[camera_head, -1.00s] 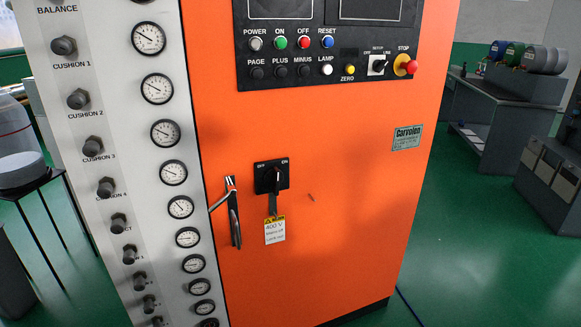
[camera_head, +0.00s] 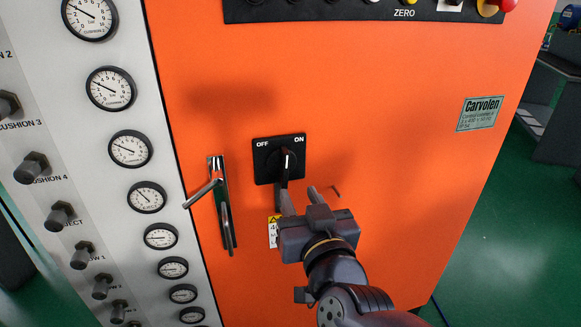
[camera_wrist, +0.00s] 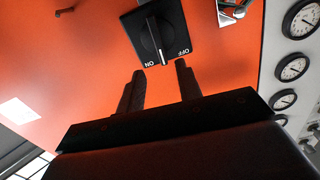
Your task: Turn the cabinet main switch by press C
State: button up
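The main switch (camera_head: 263,160) is a black square plate with OFF and ON labels on the orange cabinet (camera_head: 385,130). Its black knob (camera_head: 287,162) is elongated; in the wrist view the knob (camera_wrist: 155,36) has a white line ending between the two labels. Which position it is set to I cannot tell for sure. My gripper (camera_head: 301,192) is just below and right of the knob in the head view. In the wrist view my gripper (camera_wrist: 160,71) has its two fingers apart, with nothing between them, short of the switch's label edge.
A metal door handle (camera_head: 222,200) stands out left of the switch. A yellow-white tag (camera_head: 274,232) hangs below the switch, partly hidden by my gripper. Gauges (camera_head: 130,150) and knobs line the grey panel at left. A Carvolen plate (camera_head: 480,114) is at right.

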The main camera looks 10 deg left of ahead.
aim_at(286, 169)
jog(key=b+x, duration=0.1)
jog(key=x, duration=0.8)
jog(key=shift+w+a+f, duration=0.1)
jog(key=shift+w+a, duration=0.05)
jog(key=shift+w, duration=0.2)
jog(key=shift+c, duration=0.5)
grip_shut()
